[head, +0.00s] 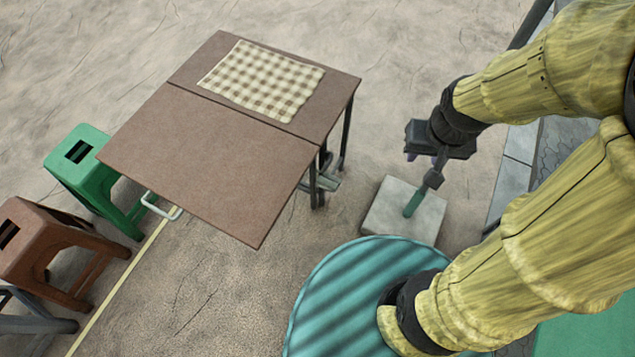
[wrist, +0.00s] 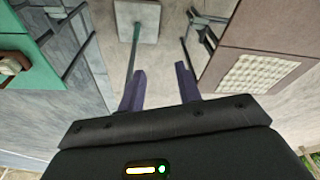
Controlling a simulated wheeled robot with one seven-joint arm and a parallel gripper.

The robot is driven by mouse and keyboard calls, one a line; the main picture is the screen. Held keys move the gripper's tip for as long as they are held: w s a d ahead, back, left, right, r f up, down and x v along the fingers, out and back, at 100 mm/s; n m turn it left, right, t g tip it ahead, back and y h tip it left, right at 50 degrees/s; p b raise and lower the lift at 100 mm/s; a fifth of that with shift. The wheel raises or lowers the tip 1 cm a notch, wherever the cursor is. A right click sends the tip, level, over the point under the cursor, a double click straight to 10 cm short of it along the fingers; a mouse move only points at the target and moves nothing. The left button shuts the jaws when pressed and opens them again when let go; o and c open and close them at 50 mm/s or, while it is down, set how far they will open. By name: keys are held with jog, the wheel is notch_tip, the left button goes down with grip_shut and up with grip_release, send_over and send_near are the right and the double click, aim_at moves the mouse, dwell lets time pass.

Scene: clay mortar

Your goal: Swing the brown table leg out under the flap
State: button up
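The brown table (head: 205,165) stands left of centre in the head view, its top in two sections along a seam. The near section, the flap, looks about level with the rest. Dark legs (head: 318,188) show below the right edge; I cannot tell which is the swing leg. A white handle (head: 162,206) shows at the near-left edge. My gripper (head: 438,158) is right of the table, apart from it. In the wrist view its purple fingers (wrist: 161,84) are spread with nothing between them. The table (wrist: 235,65) and its legs (wrist: 203,25) show at right there.
A concrete block (head: 380,212) with an upright pole (head: 414,202) stands between table and arm; the pole (wrist: 131,60) passes near one finger in the wrist view. A checkered cloth (head: 262,80) lies on the table. Green (head: 85,165) and brown (head: 45,240) stools stand left.

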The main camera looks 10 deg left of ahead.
jog(key=shift+a, duration=0.25)
jog(key=w+a+f+n+t+y+b, duration=0.15)
jog(key=w+f+b, duration=0.35)
jog(key=f+b, duration=0.55)
jog(key=w+f+n+t+b, duration=0.25)
jog(key=w+f+b, duration=0.4)
jog(key=f, duration=0.75)
jog(key=w+a+f+n+t+y+b, duration=0.15)
jog(key=w+f+b, duration=0.35)
jog(key=f+b, duration=0.55)
jog(key=s+a+f+t+y+b, duration=0.1)
jog(key=f+t+y+b, duration=0.1)
jog(key=f+b, duration=0.6)
jog(key=a+f+n+t+y+b, duration=0.1)
jog(key=a+f+t+y+b, duration=0.1)
jog(key=f+b, duration=0.5)
jog(key=s+a+f+n+t+y+b, duration=0.1)
jog(key=f+b, duration=0.7)
jog(key=f, duration=0.9)
jog(key=a+t+y, duration=0.1)
jog(key=y, duration=0.1)
jog(key=shift+s+f+y+b, duration=0.3)
jog(key=shift+f+y, duration=0.05)
jog(key=shift+y, duration=0.05)
jog(key=shift+a, duration=0.1)
